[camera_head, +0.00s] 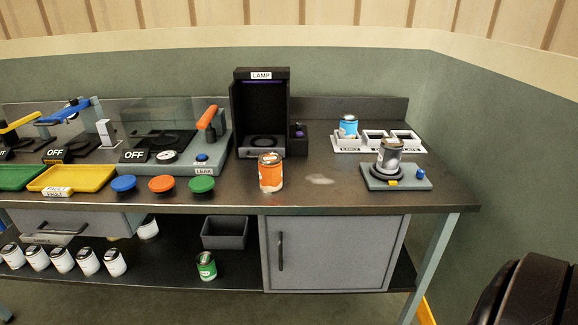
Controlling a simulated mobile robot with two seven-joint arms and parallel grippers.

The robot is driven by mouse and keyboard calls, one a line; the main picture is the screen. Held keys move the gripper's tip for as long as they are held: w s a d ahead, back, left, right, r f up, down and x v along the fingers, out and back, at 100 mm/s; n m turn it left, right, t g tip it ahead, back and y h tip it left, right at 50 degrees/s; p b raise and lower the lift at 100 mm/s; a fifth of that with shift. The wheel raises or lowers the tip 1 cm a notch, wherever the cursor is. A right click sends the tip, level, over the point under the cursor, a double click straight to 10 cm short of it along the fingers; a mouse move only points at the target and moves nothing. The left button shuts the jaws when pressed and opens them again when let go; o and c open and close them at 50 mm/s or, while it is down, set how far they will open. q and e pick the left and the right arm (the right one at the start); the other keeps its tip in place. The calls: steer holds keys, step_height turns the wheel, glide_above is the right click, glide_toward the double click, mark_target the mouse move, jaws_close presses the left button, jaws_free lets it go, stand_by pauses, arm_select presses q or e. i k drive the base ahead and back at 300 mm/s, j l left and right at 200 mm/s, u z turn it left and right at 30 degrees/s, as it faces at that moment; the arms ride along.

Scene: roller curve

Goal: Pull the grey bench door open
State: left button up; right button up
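The grey bench door (335,254) is the front of a cabinet under the right part of the bench. It looks shut, its face flush with the cabinet frame. A dark vertical handle (281,251) sits near its left edge. No gripper is in view. A dark, rounded shape at the lower right corner may be part of my own right arm, but no fingertips show there.
The dark bench top (335,195) overhangs the door. An orange can (270,173) stands near its front edge. A green can (206,266) and a grey bin (225,233) stand on the lower shelf left of the door. Floor in front is mostly out of frame.

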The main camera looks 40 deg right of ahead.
mark_target(299, 254)
steer(key=z, duration=1.6)
